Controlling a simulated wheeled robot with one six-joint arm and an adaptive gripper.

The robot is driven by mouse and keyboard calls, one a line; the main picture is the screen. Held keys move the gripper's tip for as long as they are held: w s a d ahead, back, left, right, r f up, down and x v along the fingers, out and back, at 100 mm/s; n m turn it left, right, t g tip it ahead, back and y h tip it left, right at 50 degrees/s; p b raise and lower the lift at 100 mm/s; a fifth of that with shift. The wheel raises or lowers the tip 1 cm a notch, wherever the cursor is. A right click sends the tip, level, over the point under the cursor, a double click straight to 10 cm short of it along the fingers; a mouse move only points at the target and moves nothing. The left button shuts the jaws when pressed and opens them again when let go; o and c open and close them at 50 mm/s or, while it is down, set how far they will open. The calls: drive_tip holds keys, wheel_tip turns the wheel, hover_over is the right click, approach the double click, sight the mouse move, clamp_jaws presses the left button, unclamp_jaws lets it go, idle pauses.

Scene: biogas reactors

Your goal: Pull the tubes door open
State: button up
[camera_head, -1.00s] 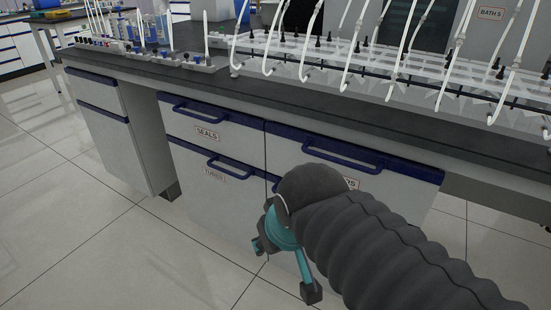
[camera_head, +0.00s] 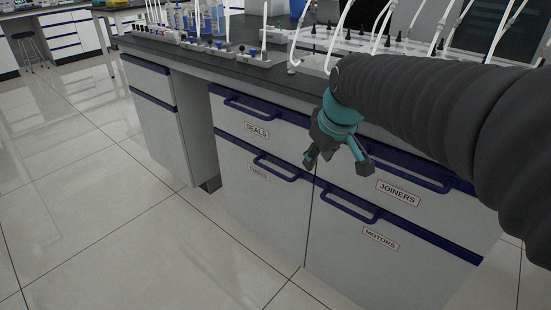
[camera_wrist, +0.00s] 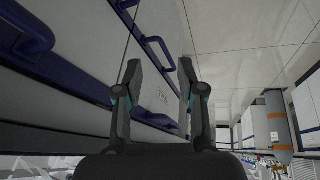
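The tubes door (camera_head: 250,195) is the lower left front of the bench cabinet, below the SEALS drawer. It looks shut, with a blue bar handle (camera_head: 276,168) near its top edge and a faint TUBES label (camera_head: 258,173). My gripper (camera_head: 338,163) is open and empty. In the head view it appears just right of the tubes handle and in front of the cabinet, apart from the handle as far as I can tell. In the wrist view its two fingers (camera_wrist: 160,85) are spread, with blue handles and a cabinet front beyond them.
The SEALS drawer (camera_head: 232,122) is above the door. The JOINERS drawer (camera_head: 420,205) and MOTORS door (camera_head: 400,262) are to the right, both with blue handles. The black benchtop (camera_head: 190,58) carries racks and tubing. The tiled floor (camera_head: 110,230) at left is clear.

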sight(273, 171)
drive_tip(key=w+a+f+n, duration=0.35)
drive_tip(key=w+a, duration=0.45)
drive_tip(key=w, duration=0.4)
drive_tip(key=shift+n+g+y, duration=0.25)
drive_tip(key=shift+g+y, duration=0.05)
drive_tip(key=shift+y, duration=0.1)
drive_tip(key=b+x, duration=0.1)
drive_tip(key=x, duration=1.2)
drive_tip(key=shift+f, duration=0.3)
clamp_jaws()
